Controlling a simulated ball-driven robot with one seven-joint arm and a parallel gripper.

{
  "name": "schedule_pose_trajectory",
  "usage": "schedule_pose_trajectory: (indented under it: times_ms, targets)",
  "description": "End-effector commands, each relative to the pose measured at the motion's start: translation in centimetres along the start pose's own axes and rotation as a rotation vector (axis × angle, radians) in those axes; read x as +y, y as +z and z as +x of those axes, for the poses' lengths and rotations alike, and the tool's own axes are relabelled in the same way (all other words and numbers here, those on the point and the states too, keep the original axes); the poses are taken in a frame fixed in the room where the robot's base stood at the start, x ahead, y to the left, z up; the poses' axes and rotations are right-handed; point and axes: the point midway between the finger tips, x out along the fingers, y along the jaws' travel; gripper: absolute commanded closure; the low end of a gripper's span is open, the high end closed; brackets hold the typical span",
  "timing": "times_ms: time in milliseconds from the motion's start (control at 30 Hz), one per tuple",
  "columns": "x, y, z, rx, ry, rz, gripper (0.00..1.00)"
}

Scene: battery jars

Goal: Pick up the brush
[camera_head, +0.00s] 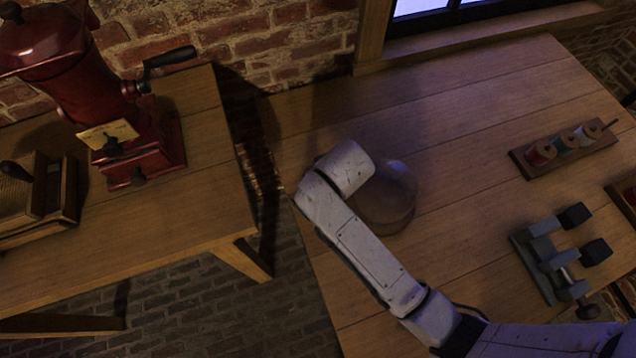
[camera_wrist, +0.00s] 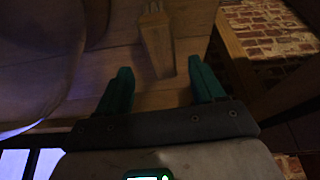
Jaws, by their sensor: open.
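A pale wooden piece (camera_wrist: 157,42), which looks like the brush, lies on the tabletop in the wrist view, narrow at the far end and wider toward me. My gripper (camera_wrist: 160,68) has two green fingers spread apart, with the near end of this piece lined up between their tips. Nothing is clasped. Whether the fingers are at its height I cannot tell. In the head view my arm's white links cover this spot, and neither the brush nor my fingers show.
A rounded glass jar (camera_head: 393,200) stands right beside my arm. To the right are a rack of thread spools (camera_head: 563,147) and a grey metal device (camera_head: 560,255). A red grinder (camera_head: 135,150) stands on the left table (camera_head: 190,215). A gap separates the tables.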

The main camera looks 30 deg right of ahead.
Motion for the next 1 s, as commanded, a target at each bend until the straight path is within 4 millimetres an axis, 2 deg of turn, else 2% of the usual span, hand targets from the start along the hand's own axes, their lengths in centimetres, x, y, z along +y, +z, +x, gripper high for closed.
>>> schedule_pose_trajectory:
  times_ms: [167, 400, 500, 1000]
  targets:
    - [-0.1, 0.0, 1.2, -0.001, 0.0, 0.0, 0.32]
    - [-0.3, 0.2, 4.4, -0.001, 0.0, 0.001, 0.32]
    - [-0.3, 0.1, 5.1, 0.001, 0.0, 0.0, 0.32]
    - [-0.3, 0.2, 5.5, 0.0, 0.0, 0.0, 0.32]
